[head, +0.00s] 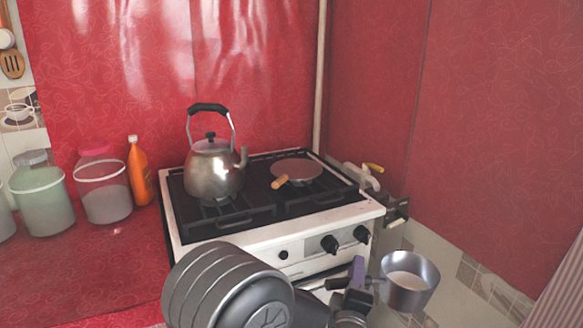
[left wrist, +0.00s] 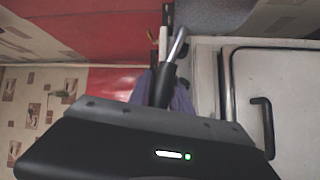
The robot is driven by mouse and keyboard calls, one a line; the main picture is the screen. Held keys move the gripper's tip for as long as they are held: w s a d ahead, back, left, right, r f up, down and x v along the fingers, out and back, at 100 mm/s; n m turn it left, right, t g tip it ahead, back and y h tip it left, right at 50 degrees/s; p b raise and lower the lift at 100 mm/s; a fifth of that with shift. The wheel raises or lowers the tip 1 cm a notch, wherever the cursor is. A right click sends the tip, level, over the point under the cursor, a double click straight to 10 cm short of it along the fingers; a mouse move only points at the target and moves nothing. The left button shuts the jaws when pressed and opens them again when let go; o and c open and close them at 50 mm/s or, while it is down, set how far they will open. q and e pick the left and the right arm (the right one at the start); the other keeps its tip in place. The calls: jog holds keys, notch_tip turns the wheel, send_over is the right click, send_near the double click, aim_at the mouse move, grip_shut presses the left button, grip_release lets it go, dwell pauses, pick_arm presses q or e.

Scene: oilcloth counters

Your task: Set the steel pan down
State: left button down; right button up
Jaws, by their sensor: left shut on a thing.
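The steel pan (head: 408,280) is a small, deep silver pan with a pale inside, held in the air in front of the stove's right front corner. My left gripper (head: 352,284) is shut on its dark handle, with the pan to the gripper's right. The pan looks roughly level and stands apart from the stove. The left wrist view shows a dark handle with a silver end (left wrist: 172,70) between purple finger parts; the pan's bowl cannot be made out there. My right gripper is not in view.
The white stove (head: 300,240) carries a steel kettle (head: 213,165) at left and a flat round brown item with a wooden handle (head: 297,171) at back right. Its front right grate looks bare. Jars (head: 103,190) and an orange bottle (head: 139,172) stand on the red counter at left.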

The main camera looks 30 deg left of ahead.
pick_arm(q)
jog(key=shift+r, duration=0.3)
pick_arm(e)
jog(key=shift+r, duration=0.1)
